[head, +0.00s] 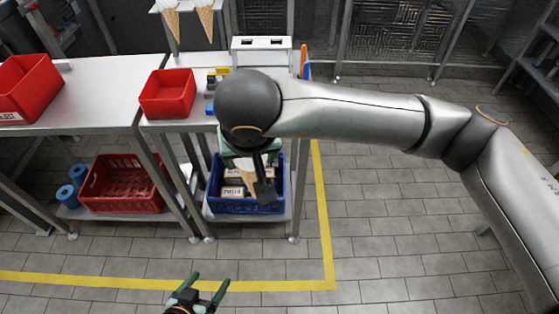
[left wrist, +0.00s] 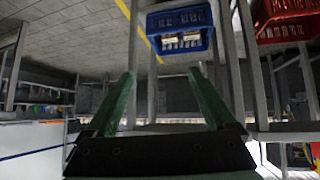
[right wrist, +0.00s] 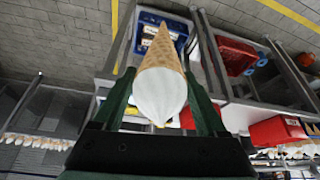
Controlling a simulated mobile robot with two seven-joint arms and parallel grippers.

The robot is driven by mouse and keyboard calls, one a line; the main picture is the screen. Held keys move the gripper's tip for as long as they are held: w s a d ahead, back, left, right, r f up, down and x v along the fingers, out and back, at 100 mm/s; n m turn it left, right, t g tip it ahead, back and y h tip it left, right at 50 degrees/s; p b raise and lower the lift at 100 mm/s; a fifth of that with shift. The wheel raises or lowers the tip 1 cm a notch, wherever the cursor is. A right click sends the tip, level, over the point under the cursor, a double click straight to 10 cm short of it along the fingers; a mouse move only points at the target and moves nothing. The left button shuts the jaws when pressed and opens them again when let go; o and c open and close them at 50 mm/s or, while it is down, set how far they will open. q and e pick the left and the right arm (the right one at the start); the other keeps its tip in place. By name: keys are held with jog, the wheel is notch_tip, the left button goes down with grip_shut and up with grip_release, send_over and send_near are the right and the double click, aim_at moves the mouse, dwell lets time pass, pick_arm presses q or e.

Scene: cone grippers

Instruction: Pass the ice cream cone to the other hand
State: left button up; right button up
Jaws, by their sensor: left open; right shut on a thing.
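The ice cream cone (right wrist: 160,75) has a tan waffle body and a white top. In the right wrist view it lies between the fingers of my right gripper (right wrist: 160,95), which is shut on it. In the head view the cone (head: 249,181) is partly hidden by the right gripper (head: 256,178), its tip pointing down, in front of the blue crate. My left gripper (head: 208,281) is open and empty at the bottom of the head view, below and left of the cone and apart from it. Its spread fingers also show in the left wrist view (left wrist: 162,78).
Two more cones (head: 170,22) stand at the top of the head view. A red bin (head: 167,93) sits on the metal table. A blue crate (head: 228,205) and a red crate (head: 125,205) are on lower shelves. The tiled floor in front is clear.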

pick_arm(q)
jog(key=shift+w+d+r, duration=0.1)
jog(key=shift+r, duration=0.05)
jog(key=shift+c, duration=0.7)
pick_arm(e)
jog(key=shift+a, duration=0.3)
pick_arm(q)
jog(key=w+d+r+t+h, duration=0.1)
jog(key=r, duration=0.2)
jog(key=w+d+r+m+t, duration=0.1)
jog(key=w+r, duration=0.1)
jog(key=r, duration=0.2)
jog(key=w+d+r+m+t+h, duration=0.1)
jog(key=d+r, duration=0.1)
jog(key=r, duration=0.2)
jog(key=shift+w+t+h, duration=0.3)
jog(key=shift+w+t, duration=0.05)
jog(key=shift+t, duration=0.05)
jog(key=shift+c, duration=0.8)
pick_arm(e)
jog(key=shift+w, duration=0.1)
pick_arm(q)
jog(key=d+r+m+t+h, duration=0.2)
jog(key=d+r+t+h, duration=0.15)
jog(key=r, duration=0.75)
jog(key=x, duration=1.2)
jog(key=shift+d+f+g, duration=0.25)
jog(key=shift+d+g, duration=0.1)
jog(key=shift+w, duration=0.1)
